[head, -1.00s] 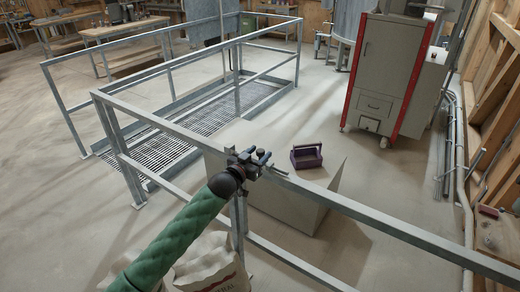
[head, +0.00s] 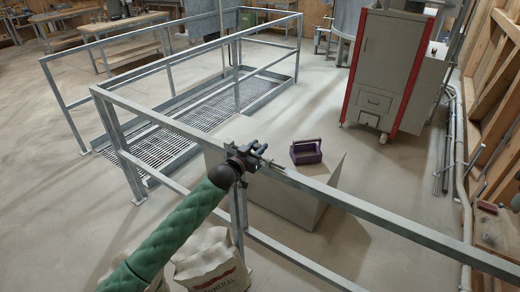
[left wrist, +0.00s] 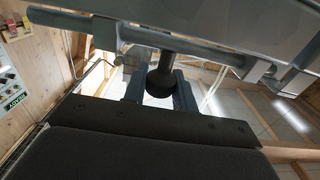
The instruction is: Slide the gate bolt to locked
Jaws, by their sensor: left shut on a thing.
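The gate bolt is a grey metal rod (left wrist: 110,31) running across the top of the left wrist view, with a greenish stretch near its left end. Its handle ends in a dark round knob (left wrist: 160,84), which sits between the two fingers of my left gripper (left wrist: 160,92). In the head view my left gripper (head: 256,153) is at the top rail of the gate (head: 340,198), shut on the bolt handle. The gripper hides most of the bolt there, and I cannot tell how far the rod reaches into its keeper. My right gripper is not in view.
Below the rail stand paper sacks (head: 210,262) and a grey box (head: 270,205). A purple tote (head: 306,152) rests on the box. A railed grating (head: 165,135) lies behind left. A red-edged cabinet (head: 385,75) stands at the back right. The floor at left is clear.

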